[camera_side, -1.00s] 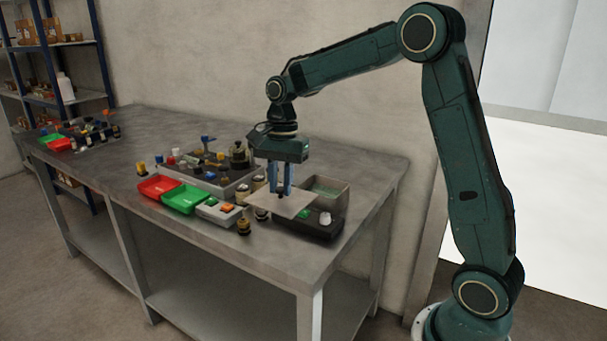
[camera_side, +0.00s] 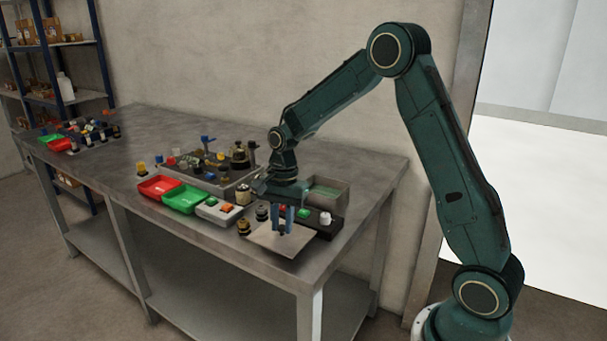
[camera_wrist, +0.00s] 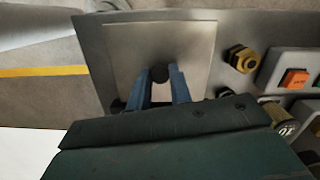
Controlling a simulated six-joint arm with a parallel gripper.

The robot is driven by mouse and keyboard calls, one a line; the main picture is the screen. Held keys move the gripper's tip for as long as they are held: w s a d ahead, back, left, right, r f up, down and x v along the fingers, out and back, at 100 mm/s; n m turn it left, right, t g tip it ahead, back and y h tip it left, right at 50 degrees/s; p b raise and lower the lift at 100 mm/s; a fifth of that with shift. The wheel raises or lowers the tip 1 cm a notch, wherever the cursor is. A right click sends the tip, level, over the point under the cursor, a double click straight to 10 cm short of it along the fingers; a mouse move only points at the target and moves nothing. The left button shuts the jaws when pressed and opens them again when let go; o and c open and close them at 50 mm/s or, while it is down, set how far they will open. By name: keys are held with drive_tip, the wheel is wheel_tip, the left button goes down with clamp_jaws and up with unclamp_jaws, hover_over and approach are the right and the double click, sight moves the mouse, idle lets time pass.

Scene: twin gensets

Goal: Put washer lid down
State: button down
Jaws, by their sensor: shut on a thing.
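The washer lid (camera_side: 280,243) is a flat, light-grey square plate near the front right edge of the table in the side view. In the wrist view the lid (camera_wrist: 190,45) shows a dark round knob (camera_wrist: 159,72) near its middle. My gripper (camera_side: 283,227) is shut on this knob, with its blue fingers on either side of it; it also shows in the wrist view (camera_wrist: 162,90). The lid looks level and at or very near the table top; I cannot tell whether it touches. The open washer box (camera_side: 328,190) stands behind my gripper, with a greenish inside.
A black control box (camera_side: 325,222) with a green button and a white knob is close behind the lid. A grey box with an orange button (camera_side: 222,210) and a brass fitting (camera_side: 243,227) lie to its left. Red (camera_side: 159,188) and green (camera_side: 185,199) trays stand farther left.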

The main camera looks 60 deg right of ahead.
sight(283, 226)
drive_tip(key=shift+f, duration=1.4)
drive_tip(key=shift+f, duration=0.1)
drive_tip(key=c, duration=1.3)
unclamp_jaws()
drive_tip(key=shift+f, duration=0.1)
drive_tip(key=shift+o, duration=0.2)
wheel_tip(283, 226, up, 12)
drive_tip(key=d, duration=0.1)
drive_tip(key=shift+w+d, duration=0.15)
drive_tip(key=shift+d, duration=0.05)
